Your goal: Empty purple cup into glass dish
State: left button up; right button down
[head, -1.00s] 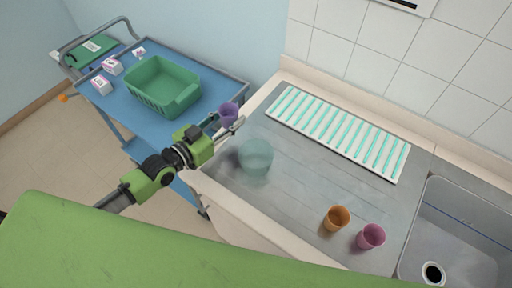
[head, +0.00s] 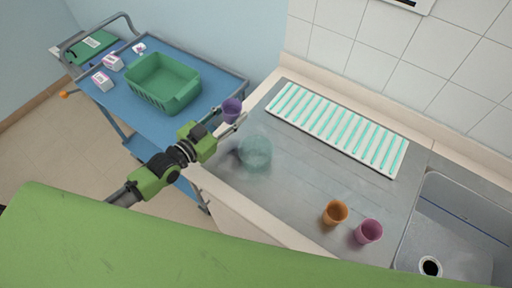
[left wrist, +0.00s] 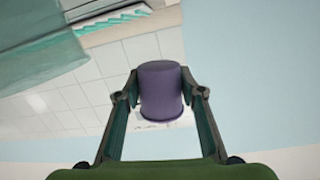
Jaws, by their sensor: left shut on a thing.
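The purple cup (head: 232,109) is held between the fingers of my left gripper (head: 231,119), above the near edge of the counter beside the cart. In the left wrist view the purple cup (left wrist: 161,92) sits between both fingers of the left gripper (left wrist: 160,97). In the head view it looks roughly upright. The glass dish (head: 254,152), clear and slightly teal, stands on the steel counter just right of and below the gripper. Part of the glass (left wrist: 35,40) shows at the upper left in the wrist view. The cup's contents cannot be seen. My right gripper is not in view.
An orange cup (head: 335,212) and a pink cup (head: 369,231) stand near the sink (head: 452,215). A white rack with teal strips (head: 340,131) lies along the wall. A blue cart (head: 118,98) with a green basket (head: 163,84) stands left. The counter's middle is clear.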

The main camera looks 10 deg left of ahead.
pick_arm(q)
jog(key=shift+s+d+f+m+b, duration=0.45)
jog(key=shift+d+f+m+b, duration=0.1)
jog(key=shift+m+b, duration=0.3)
jog(key=shift+s+d+r+m+t, duration=0.25)
jog(key=shift+r+m+t, duration=0.15)
jog(key=shift+m, duration=0.15)
jog(key=shift+s+d+r+m+t+h+b, duration=0.15)
jog(key=shift+s+d+r+m+b, duration=0.15)
jog(key=shift+m, duration=0.4)
jog(key=shift+s+d+r+m+t+h+b, duration=0.15)
jog(key=shift+d+m+b, duration=0.2)
jog(key=shift+m, duration=0.35)
jog(key=shift+s+d+r+m+t+h+b, duration=0.1)
jog(key=shift+s+d+r+m+b, duration=0.25)
jog(key=shift+m, duration=0.35)
jog(key=shift+w+a, duration=0.1)
jog(key=shift+a, duration=0.05)
jog(key=shift+r+m+t+b, duration=0.3)
jog(key=shift+m+b, duration=0.45)
jog(key=shift+m, duration=0.15)
jog(key=m+b, duration=0.1)
jog(key=b, duration=0.1)
jog(key=shift+f+m+h+b, duration=0.3)
jog(key=shift+f+m+h, duration=0.1)
